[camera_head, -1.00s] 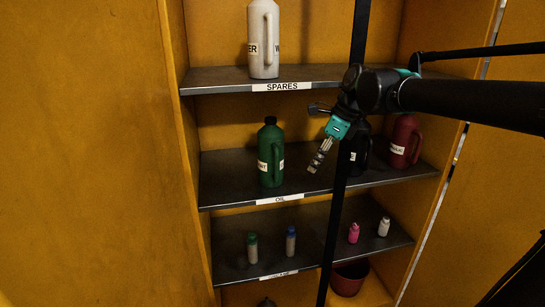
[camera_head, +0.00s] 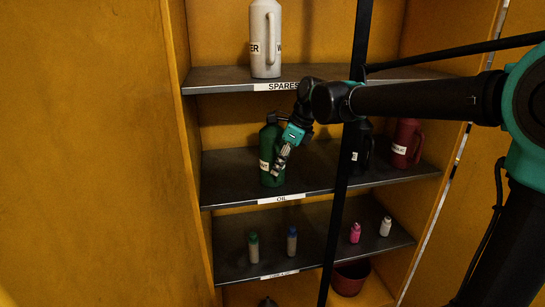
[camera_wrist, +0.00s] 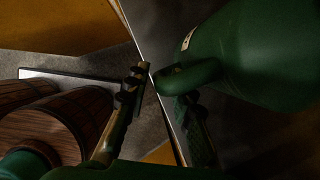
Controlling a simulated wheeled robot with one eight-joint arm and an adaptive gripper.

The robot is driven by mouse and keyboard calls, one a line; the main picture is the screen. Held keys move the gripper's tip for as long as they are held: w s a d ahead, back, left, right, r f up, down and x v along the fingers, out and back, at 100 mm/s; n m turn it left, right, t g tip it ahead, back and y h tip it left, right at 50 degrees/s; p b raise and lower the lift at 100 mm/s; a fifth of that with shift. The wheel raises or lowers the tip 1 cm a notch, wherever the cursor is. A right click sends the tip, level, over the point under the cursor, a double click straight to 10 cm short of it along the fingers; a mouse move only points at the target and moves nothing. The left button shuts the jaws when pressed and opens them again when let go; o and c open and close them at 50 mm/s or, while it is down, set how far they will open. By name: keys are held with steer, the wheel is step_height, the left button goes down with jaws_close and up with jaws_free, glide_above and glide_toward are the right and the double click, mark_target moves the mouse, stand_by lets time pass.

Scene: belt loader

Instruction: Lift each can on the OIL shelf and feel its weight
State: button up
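A green can (camera_head: 272,137) with a handle and white label stands upright on the OIL shelf (camera_head: 225,180). A black can (camera_head: 364,142) stands further right, partly hidden by a dark upright bar. A red can (camera_head: 405,143) stands right of it. My gripper (camera_head: 279,170) is in front of the green can, covering part of it. In the wrist view, the green can (camera_wrist: 255,50) fills the upper right and its handle (camera_wrist: 190,78) reaches toward the gap between my open fingers (camera_wrist: 160,95). The handle overlaps the right finger; I cannot tell whether they touch.
The SPARES shelf (camera_head: 215,80) above holds a white jug (camera_head: 265,40). The lower shelf (camera_head: 325,245) holds several small bottles, and a red bucket (camera_head: 348,279) is below. Brown wooden barrels (camera_wrist: 60,125) show in the wrist view. The OIL shelf is bare between green and black cans.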

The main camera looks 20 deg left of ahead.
steer(key=shift+a+f, duration=0.2)
steer(key=shift+f, duration=0.35)
jaws_close()
